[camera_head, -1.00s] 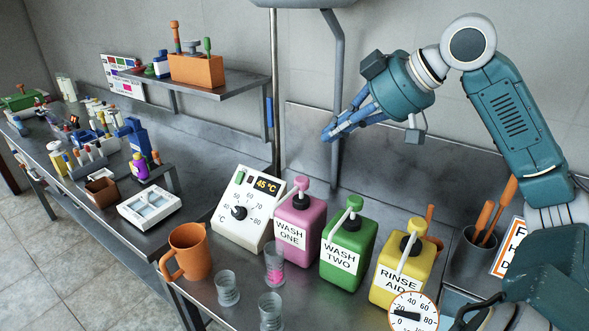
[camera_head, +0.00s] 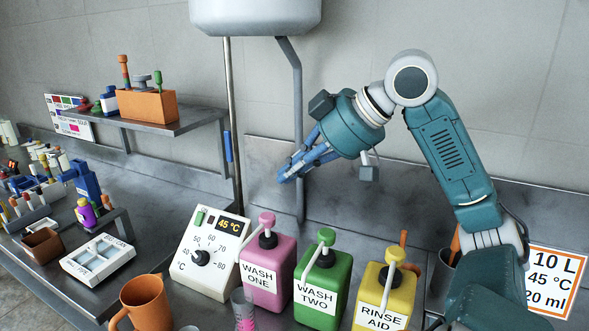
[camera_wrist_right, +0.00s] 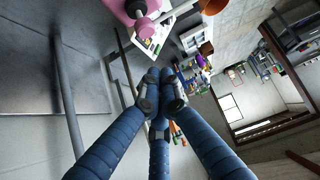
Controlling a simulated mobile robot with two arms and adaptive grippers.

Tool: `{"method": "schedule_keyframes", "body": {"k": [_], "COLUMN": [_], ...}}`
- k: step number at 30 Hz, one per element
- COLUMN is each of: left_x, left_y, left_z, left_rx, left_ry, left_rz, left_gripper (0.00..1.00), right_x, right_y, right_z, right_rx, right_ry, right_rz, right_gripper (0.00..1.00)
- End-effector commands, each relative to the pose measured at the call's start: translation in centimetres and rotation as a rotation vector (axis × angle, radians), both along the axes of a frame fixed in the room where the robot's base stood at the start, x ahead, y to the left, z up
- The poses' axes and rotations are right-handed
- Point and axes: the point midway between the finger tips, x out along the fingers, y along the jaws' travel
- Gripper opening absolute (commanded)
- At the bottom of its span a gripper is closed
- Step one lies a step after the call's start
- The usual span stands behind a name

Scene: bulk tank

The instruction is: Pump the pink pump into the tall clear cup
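The pink pump bottle (camera_head: 268,282), labelled WASH ONE, stands upright on the metal counter, its pink pump head (camera_head: 267,218) raised and its pale spout pointing down to the left. A clear cup (camera_head: 243,312) with pink liquid low in it stands in front of that bottle; its lower end is cut off. My right gripper (camera_head: 288,172) hangs in the air above and behind the pink pump, apart from it, with nothing in it. In the right wrist view its blue fingers (camera_wrist_right: 160,92) meet at the tips, and the pink bottle (camera_wrist_right: 118,8) shows at the top. My left gripper is not in view.
A green WASH TWO bottle (camera_head: 322,290) and a yellow RINSE AID bottle (camera_head: 385,298) stand to the right. A white dial box (camera_head: 213,255) reading 45 °C stands left, with an orange mug (camera_head: 146,302) in front. A vertical pipe (camera_head: 297,120) runs close behind my right gripper.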

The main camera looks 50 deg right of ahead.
Motion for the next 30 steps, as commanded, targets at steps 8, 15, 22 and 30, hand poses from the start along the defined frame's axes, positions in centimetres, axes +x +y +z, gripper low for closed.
{"method": "schedule_keyframes", "body": {"k": [8,15,22,30], "left_x": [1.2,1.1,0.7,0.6], "left_y": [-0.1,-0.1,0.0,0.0], "left_z": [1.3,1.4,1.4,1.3], "left_rx": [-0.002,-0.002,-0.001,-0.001], "left_ry": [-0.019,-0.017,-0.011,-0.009], "left_rz": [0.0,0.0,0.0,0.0], "left_gripper": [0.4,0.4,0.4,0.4], "right_x": [4.0,4.1,4.1,4.1], "right_y": [1.2,1.3,1.3,1.3], "right_z": [-4.3,-7.5,-8.3,-8.4], "right_rx": [0.0,0.001,0.0,0.0], "right_ry": [0.005,0.0,-0.001,-0.001], "right_rz": [0.001,0.001,0.001,0.001], "right_gripper": [0.0,0.0,0.0,0.0]}}
